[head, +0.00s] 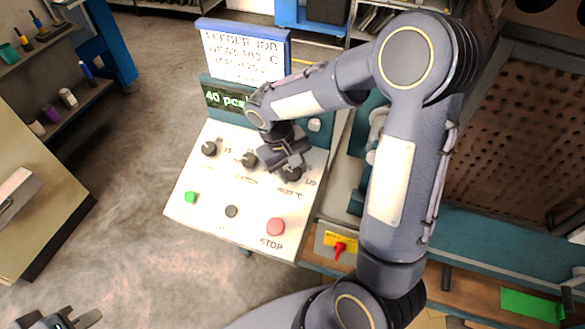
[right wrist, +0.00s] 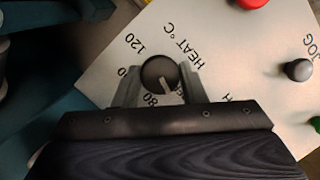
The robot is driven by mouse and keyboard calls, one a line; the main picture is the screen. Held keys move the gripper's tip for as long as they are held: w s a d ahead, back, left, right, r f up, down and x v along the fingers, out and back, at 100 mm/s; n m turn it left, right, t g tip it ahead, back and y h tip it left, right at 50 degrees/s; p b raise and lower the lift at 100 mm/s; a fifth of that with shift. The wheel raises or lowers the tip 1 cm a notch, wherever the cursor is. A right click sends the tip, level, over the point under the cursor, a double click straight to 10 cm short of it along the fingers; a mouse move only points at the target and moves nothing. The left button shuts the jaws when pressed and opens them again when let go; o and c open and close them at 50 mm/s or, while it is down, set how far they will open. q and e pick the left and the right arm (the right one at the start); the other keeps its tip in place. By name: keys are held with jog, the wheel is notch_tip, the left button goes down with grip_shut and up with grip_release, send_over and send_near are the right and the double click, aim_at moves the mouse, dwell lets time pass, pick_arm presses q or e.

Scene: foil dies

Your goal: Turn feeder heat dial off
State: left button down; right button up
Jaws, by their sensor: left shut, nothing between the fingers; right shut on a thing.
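The feeder heat dial (head: 292,174) is a round black knob at the right of the dial row on the white control panel (head: 215,178). In the right wrist view the dial (right wrist: 155,70), beside the words HEAT °C, has a light pointer line aimed toward the gripper, near the 80 mark. Part of its scale is hidden by my fingers. My right gripper (right wrist: 160,88) is shut on the dial, one finger on each side; the right gripper also shows in the head view (head: 290,166). My left gripper (head: 82,322) is shut and empty at the bottom left, away from the panel.
Two other black dials (head: 209,149) (head: 249,160) sit left of the heat dial. A display (head: 225,99) and job sign (head: 243,55) stand behind. A red switch (head: 340,248) is at right.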

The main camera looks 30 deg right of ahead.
jog(key=shift+a+n+h, duration=0.1)
jog(key=shift+n+h, duration=0.5)
jog(key=shift+n, duration=0.9)
jog(key=o, duration=1)
jog(key=v, duration=0.8)
jog(key=shift+b, duration=0.3)
